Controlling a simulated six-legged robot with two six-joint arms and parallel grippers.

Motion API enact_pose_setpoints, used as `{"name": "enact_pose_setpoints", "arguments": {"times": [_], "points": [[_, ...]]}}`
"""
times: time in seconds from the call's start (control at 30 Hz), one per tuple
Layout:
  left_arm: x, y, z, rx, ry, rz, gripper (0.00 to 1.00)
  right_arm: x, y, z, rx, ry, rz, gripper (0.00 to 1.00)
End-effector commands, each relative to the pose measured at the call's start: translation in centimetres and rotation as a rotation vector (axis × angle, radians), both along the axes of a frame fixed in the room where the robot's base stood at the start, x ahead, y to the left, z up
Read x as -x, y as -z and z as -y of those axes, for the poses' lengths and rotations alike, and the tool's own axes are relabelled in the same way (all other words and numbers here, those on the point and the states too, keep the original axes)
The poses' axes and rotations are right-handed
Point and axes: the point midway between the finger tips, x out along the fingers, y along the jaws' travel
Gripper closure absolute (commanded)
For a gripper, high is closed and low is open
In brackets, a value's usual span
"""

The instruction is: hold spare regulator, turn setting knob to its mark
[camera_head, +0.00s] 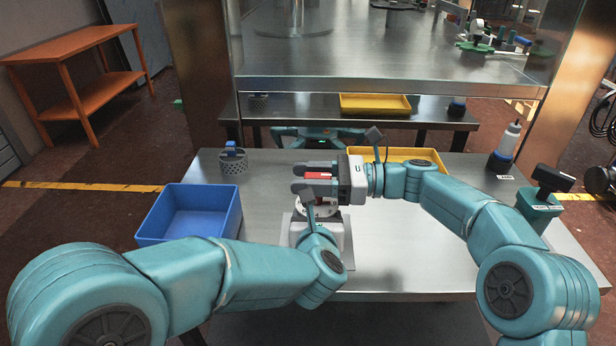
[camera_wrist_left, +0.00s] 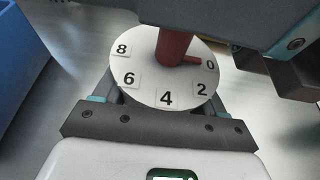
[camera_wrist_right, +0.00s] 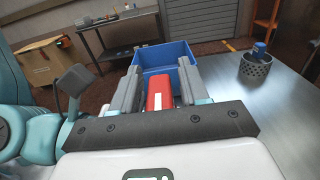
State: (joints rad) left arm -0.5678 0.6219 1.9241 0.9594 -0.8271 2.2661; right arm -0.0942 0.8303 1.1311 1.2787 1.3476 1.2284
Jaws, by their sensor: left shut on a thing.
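The spare regulator shows as a white round dial (camera_wrist_left: 150,85) marked 0, 2, 4, 6 and 8. It also shows in the head view (camera_head: 318,208). Its red setting knob (camera_wrist_left: 172,47) stands up from the dial, and a small red pointer (camera_wrist_left: 193,60) lies close to the 0. My left gripper (camera_head: 318,240) is shut on the regulator from the near side, its fingertips partly hidden. My right gripper (camera_head: 318,180) reaches in from the right above the dial. Its fingers stand either side of the red knob (camera_wrist_right: 160,92), with gaps showing. No separate target mark is discernible.
A blue bin (camera_head: 192,212) stands left on the metal table. A grey perforated cup (camera_head: 233,163) is behind it. A yellow tray (camera_head: 410,156) lies behind my right gripper. A bottle (camera_head: 505,145) and a teal device (camera_head: 540,205) are at right. The front left table area is under my left arm.

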Motion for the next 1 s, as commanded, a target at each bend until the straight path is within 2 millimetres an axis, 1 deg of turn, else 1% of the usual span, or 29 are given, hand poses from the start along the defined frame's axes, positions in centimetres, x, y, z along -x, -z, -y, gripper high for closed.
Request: {"name": "enact_pose_setpoints", "arguments": {"times": [0.03,0.07,0.1,0.13,0.37,0.57,1.0], "points": [[0.01,0.05,-0.03,0.001,-0.001,-0.001,0.71,0.0,0.01,0.01,0.0,0.0,0.0,0.74],[0.01,0.05,-0.03,0.001,-0.001,-0.001,0.71,0.0,0.01,0.02,0.0,0.0,0.0,0.84],[0.01,0.05,-0.03,0.001,-0.001,-0.001,0.71,0.0,0.01,0.02,0.0,0.0,0.0,0.97],[0.0,0.05,-0.04,0.001,-0.001,-0.001,0.71,0.01,0.01,0.02,0.0,0.0,0.0,1.0],[0.0,0.05,-0.05,0.001,-0.001,-0.001,0.71,0.01,-0.02,0.01,-0.001,0.011,0.0,1.0],[0.0,0.05,-0.05,0.001,-0.001,-0.001,0.71,-0.11,-0.2,-0.03,-0.006,0.085,0.0,1.0],[0.02,0.07,0.01,0.0,0.0,-0.002,0.71,-0.64,-0.33,0.09,-0.007,0.42,0.002,1.0]]}}
